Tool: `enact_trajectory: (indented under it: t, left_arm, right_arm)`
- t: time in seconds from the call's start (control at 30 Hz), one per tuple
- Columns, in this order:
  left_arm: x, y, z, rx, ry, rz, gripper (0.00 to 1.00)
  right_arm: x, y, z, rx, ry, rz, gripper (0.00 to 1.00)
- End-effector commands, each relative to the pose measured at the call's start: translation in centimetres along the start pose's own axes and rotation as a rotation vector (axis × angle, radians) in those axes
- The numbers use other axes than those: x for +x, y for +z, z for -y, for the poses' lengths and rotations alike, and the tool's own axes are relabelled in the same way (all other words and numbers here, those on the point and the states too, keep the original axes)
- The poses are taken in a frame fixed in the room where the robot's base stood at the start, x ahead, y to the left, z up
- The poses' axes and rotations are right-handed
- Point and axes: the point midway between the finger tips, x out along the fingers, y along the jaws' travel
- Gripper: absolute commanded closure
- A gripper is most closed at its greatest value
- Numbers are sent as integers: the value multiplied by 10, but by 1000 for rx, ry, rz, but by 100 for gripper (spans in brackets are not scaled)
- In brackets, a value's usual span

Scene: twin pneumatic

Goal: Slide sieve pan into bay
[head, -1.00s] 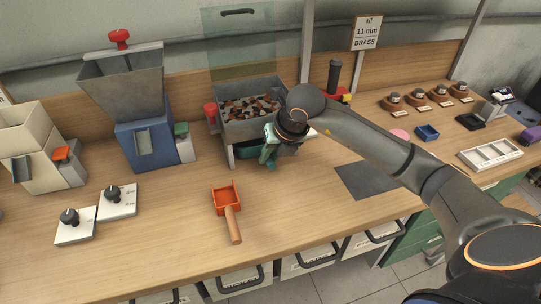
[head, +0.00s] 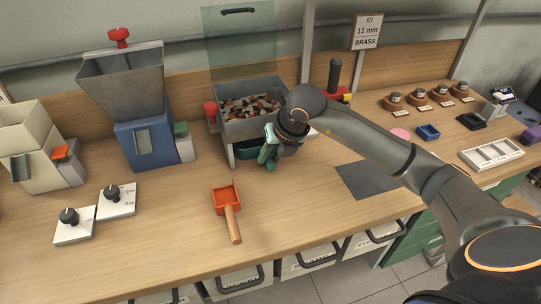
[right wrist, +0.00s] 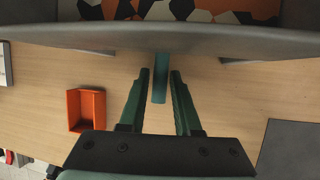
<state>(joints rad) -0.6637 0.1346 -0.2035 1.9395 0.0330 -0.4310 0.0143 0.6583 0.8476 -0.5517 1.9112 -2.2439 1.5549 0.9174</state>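A grey, legged box full of mixed brown, white and dark pieces (head: 226,131) stands at the back middle of the bench. A dark green pan (head: 247,149) sits in the space under it; I take this as the sieve pan in its bay, though most is hidden. In the right wrist view a teal handle (right wrist: 160,88) sticks out below the box's grey rim (right wrist: 220,42). My right gripper (right wrist: 160,74) is open, with one finger on each side of the handle and visible gaps. In the head view it (head: 266,160) is in front of the box. My left gripper is not in view.
An orange scoop (head: 227,197) lies on the bench in front of the box. A blue hopper machine (head: 144,140) stands to the left, and a dark mat (head: 367,180) lies to the right. A red knob (head: 210,109) is by the box's left side.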

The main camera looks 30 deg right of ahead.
Motion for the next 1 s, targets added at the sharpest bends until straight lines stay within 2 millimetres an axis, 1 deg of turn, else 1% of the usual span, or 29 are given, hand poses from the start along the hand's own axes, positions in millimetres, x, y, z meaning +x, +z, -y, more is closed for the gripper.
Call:
enact_trajectory:
  t: [0.03,0.2,0.53,0.57,0.67,1.0]
  left_arm:
    - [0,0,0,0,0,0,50]
    - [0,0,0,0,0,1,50]
    - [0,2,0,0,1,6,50]
    - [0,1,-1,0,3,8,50]
    - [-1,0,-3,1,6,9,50]
    - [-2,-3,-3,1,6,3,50]
  right_arm:
    - [0,0,0,0,0,0,61]
    - [0,0,0,0,-1,-1,42]
    - [1,-2,1,0,-2,-5,42]
    - [-1,-1,0,0,-2,-3,42]
    - [-17,0,0,-2,-1,0,42]
    - [-91,1,0,-1,-1,3,42]
